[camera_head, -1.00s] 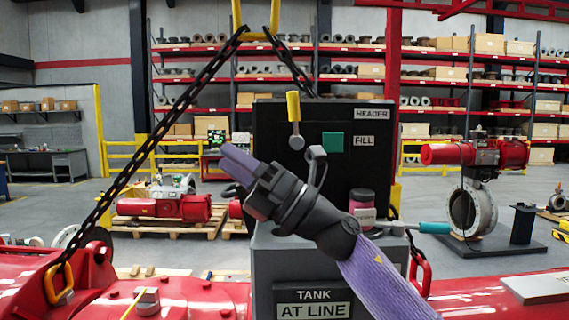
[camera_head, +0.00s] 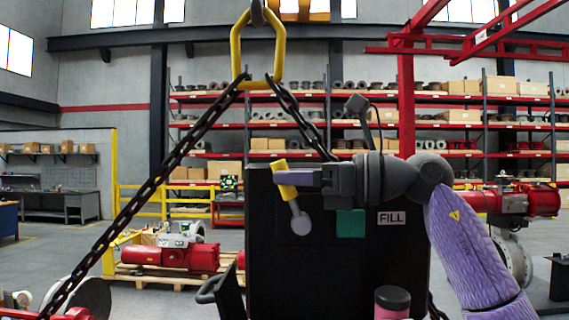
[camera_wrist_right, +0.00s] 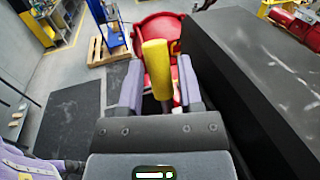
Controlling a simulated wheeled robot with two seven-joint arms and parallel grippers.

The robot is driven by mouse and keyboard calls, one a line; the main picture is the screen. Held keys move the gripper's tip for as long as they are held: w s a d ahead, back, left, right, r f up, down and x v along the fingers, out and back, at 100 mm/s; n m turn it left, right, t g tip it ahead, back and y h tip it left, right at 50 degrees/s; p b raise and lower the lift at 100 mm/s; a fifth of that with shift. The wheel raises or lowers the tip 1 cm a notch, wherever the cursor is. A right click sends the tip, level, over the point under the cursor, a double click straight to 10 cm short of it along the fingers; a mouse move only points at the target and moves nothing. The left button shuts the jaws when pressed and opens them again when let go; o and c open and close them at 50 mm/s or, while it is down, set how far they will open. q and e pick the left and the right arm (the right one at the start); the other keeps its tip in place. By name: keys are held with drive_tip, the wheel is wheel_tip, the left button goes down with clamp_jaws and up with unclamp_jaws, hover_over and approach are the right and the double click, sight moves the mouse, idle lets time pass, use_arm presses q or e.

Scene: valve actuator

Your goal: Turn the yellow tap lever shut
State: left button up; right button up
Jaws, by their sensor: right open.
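The yellow tap lever (camera_head: 288,191) is on the dark panel (camera_head: 340,265), above its round grey pivot (camera_head: 301,224). It leans, with its top to the left. My right gripper (camera_head: 284,178) reaches in from the right, and a purple finger crosses in front of the lever. In the right wrist view the yellow lever (camera_wrist_right: 157,72) stands between the two open purple fingers of my right gripper (camera_wrist_right: 160,80). Gaps show beside it, but I cannot tell whether either finger touches it. My left gripper is not in view.
A green square (camera_head: 350,223) and a FILL label (camera_head: 391,218) are on the panel right of the pivot. A pink-and-black knob (camera_head: 392,303) is below. A chain (camera_head: 150,190) slants down left from a yellow hoist link (camera_head: 258,55).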

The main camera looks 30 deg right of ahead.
drive_tip(key=shift+w+a, duration=0.2)
drive_tip(key=shift+w, duration=0.4)
drive_tip(key=shift+a, duration=0.4)
drive_tip(key=shift+w+d, duration=0.1)
drive_tip(key=c, duration=0.3)
clamp_jaws()
drive_tip(key=shift+r, duration=0.15)
